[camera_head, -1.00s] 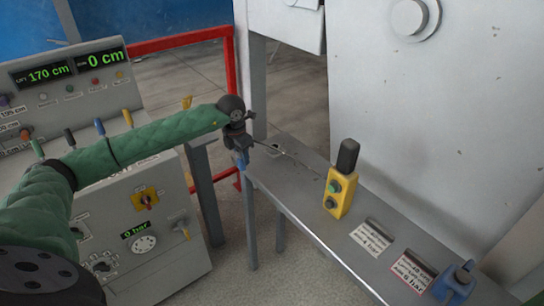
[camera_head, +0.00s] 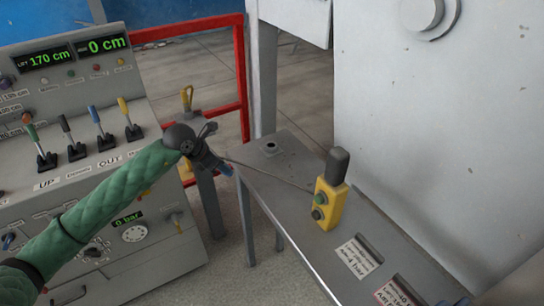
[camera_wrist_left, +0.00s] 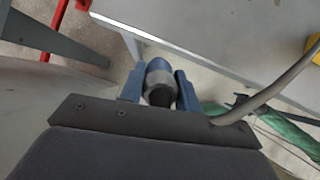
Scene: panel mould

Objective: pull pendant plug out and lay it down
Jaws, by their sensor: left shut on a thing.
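My left gripper (camera_head: 222,168) is shut on the pendant plug, just off the bench's left end. In the left wrist view the plug (camera_wrist_left: 159,80) is a grey-blue round body between the two blue fingers. It is clear of the socket (camera_head: 270,147), a dark round hole near the bench's far left corner. A thin grey cable (camera_head: 270,176) runs from the gripper to the yellow pendant (camera_head: 329,203), which stands on the bench with green and dark buttons. In the left wrist view a green sleeve with a dark end (camera_wrist_left: 239,101) shows at right; its jaws are too small to tell.
The grey bench (camera_head: 285,208) has bare room between socket and pendant. Two label plates (camera_head: 358,257) lie in front of the pendant. A control console (camera_head: 75,150) with levers stands left, a red rail (camera_head: 242,80) behind, and a large pale panel (camera_head: 430,120) at right.

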